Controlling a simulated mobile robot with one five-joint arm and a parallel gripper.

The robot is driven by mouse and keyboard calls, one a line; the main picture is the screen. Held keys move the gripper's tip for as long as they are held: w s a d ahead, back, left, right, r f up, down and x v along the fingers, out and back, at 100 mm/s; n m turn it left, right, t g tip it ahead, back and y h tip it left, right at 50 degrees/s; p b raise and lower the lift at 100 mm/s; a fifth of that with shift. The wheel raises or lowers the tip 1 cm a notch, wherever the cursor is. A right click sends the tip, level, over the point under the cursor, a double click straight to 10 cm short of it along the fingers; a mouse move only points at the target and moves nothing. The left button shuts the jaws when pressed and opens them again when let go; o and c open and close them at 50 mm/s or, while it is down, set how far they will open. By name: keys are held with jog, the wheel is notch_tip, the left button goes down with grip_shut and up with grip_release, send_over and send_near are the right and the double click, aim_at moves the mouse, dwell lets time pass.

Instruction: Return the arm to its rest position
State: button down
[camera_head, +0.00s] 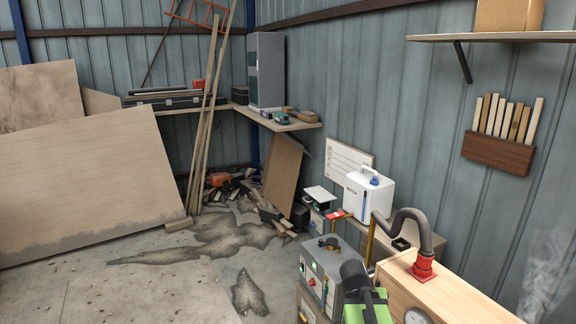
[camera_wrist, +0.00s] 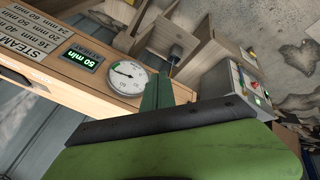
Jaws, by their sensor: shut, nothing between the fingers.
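My gripper (camera_wrist: 160,94) shows in the wrist view as dark green and black parts, with a broad green surface filling the lower part of the picture. It is shut, with nothing held. In the head view my green and black arm (camera_head: 366,304) is at the bottom edge, between a grey control box (camera_head: 325,268) and a wooden steam box (camera_head: 452,296). The wrist view shows the steam box (camera_wrist: 105,92) with a round gauge and a display reading 50 min close beyond the gripper. I cannot tell the exact gap.
A grey hose (camera_head: 412,222) with a red fitting rises from the steam box. A white jug (camera_head: 368,196) stands on the bench behind. A wall shelf (camera_head: 490,37) and a wooden rack of strips (camera_head: 498,152) are at right. Open concrete floor (camera_head: 130,290) lies left.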

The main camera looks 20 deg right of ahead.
jog(key=a+f+n+y+b, duration=0.1)
jog(key=a+f+n+y, duration=0.1)
jog(key=a, duration=1.1)
jog(key=a+f+n+g+y+b, duration=0.1)
jog(key=a+f+n, duration=0.4)
jog(key=a, duration=0.9)
jog(key=f+y+b, duration=0.1)
jog(key=y, duration=0.1)
jog(key=shift+a+y, duration=0.25)
jog(key=shift+y, duration=0.05)
